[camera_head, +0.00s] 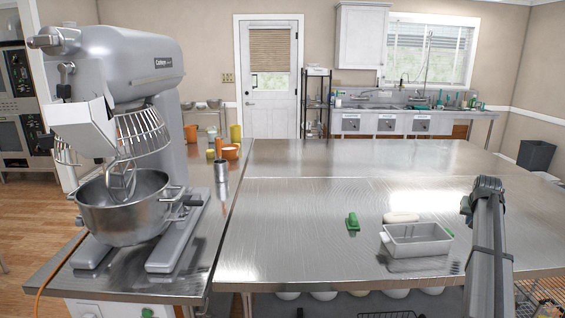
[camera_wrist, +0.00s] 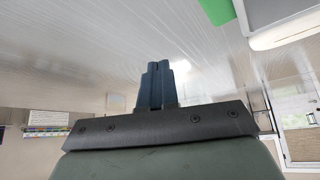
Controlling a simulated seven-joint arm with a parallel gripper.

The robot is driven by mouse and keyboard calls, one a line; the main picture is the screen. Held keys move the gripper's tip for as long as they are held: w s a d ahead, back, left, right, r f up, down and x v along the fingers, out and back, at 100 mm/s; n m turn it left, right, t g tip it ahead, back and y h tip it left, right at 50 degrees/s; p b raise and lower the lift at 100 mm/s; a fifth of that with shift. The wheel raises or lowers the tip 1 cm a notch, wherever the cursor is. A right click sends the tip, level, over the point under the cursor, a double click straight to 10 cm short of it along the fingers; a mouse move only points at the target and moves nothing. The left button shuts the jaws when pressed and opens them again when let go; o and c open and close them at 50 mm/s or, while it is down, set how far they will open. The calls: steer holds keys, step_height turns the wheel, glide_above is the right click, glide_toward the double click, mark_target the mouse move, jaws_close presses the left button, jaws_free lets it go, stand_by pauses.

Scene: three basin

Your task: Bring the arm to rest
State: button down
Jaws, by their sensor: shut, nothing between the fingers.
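My gripper (camera_wrist: 155,82) shows in the wrist view. Its two dark blue fingers are side by side and shut, with nothing between them. In the head view my grey arm (camera_head: 488,245) rises at the right front, over the right part of the steel table (camera_head: 310,215). I cannot make out the fingers there. The arm appears apart from the things on the table.
A metal pan (camera_head: 417,240), a pale bar-like object (camera_head: 401,217) and a green object (camera_head: 352,222) lie left of my arm. A large mixer (camera_head: 125,130) with a steel bowl (camera_head: 125,212) stands at the left. The table's middle and back are clear.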

steer(key=s+d+f+m+t+h, duration=0.1)
steer(key=s+d+f+m+h, duration=0.15)
steer(key=s, duration=0.45)
steer(key=s+d+f+m+h, duration=0.1)
steer(key=s+d, duration=0.2)
steer(key=s, duration=0.5)
steer(key=s+d+f+m+t+h, duration=0.1)
steer(key=s+d+m, duration=0.1)
steer(key=s, duration=0.5)
steer(key=s+a+f+n+g+y, duration=0.2)
steer(key=a+f+n+g+y, duration=0.1)
steer(key=a+f, duration=1.5)
steer(key=s+a+f+n+g+y, duration=0.2)
steer(key=s+a+f+g+y, duration=0.15)
steer(key=a+f, duration=1.45)
steer(key=s+a+f+n+g+y, duration=0.2)
steer(key=s+a+f+n+g, duration=0.15)
steer(key=s+a+f, duration=0.95)
steer(key=s+a+f+n+g, duration=0.1)
steer(key=s+a, duration=0.3)
steer(key=s, duration=0.5)
steer(key=s+a+f+n+g, duration=0.1)
steer(key=s+a+f+g, duration=0.2)
steer(key=s, duration=0.5)
steer(key=shift+s+a+f+n+g+h, duration=0.15)
steer(key=shift+s+a+n+g+h, duration=0.15)
steer(key=shift+s+a+h, duration=0.1)
